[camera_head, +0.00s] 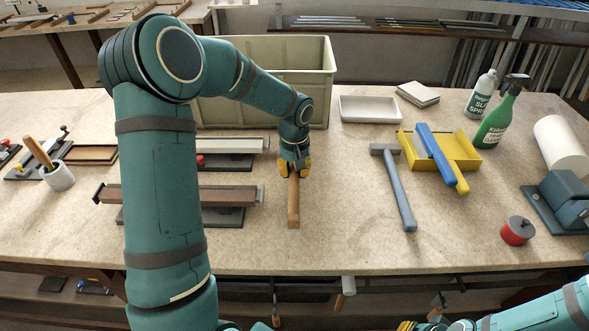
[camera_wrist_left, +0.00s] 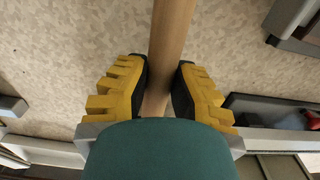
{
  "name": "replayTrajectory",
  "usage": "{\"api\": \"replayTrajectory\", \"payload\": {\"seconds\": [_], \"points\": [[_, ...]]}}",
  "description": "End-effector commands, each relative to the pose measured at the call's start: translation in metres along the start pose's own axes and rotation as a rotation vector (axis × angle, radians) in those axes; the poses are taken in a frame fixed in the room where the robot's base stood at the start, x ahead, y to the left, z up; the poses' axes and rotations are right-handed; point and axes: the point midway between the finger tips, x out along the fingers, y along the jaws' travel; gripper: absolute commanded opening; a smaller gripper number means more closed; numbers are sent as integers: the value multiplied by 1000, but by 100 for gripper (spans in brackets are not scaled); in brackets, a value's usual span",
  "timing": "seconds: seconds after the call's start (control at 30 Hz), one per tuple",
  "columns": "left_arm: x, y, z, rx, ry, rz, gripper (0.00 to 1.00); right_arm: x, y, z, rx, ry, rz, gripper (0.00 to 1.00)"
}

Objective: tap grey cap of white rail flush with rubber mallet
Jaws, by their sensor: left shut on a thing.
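My left gripper (camera_head: 294,168) is shut on a long wooden handle (camera_head: 293,205) over the table. The handle points to the table's front edge; it also shows between the yellow jaws in the left wrist view (camera_wrist_left: 172,40). Whatever is at its far end is hidden under the gripper, so I see no mallet head. The white rail (camera_head: 236,145) lies left of the gripper in a dark fixture with a red knob. Its left part is behind my arm, and I cannot make out its grey cap clearly. My right gripper (camera_head: 406,326) barely shows at the bottom edge.
A brown rail (camera_head: 165,194) lies in front of the white one. A grey hammer (camera_head: 396,185) lies right of the gripper, beside a yellow dustpan (camera_head: 460,150) with a blue brush. A beige crate (camera_head: 275,85) stands behind. The table front near the gripper is mostly clear.

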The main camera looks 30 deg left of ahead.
Motion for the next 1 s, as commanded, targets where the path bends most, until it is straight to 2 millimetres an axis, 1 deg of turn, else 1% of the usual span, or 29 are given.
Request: {"api": "replayTrajectory", "payload": {"seconds": [0.07,0.2,0.3,0.4,0.67,0.77,0.9,1.0], "points": [[-1,-3,-1,-1,2,0,0,0,0,0,0,0,0,0],[-2,-28,-1,-4,3,-1,0,-3,-1,0,0,0,0,0],[-2,-42,-1,-4,2,0,0,-4,-2,0,0,0,0,0],[-1,-48,-1,-3,2,0,0,-4,-2,0,0,0,0,0],[0,-46,-1,-4,2,-2,0,-3,-1,0,0,0,0,0],[0,-38,-1,-2,2,-1,0,-2,-1,0,0,0,0,0],[0,-21,0,0,2,0,0,0,0,0,0,0,0,0],[-1,-18,0,-2,2,0,0,0,0,0,0,0,0,0]]}}
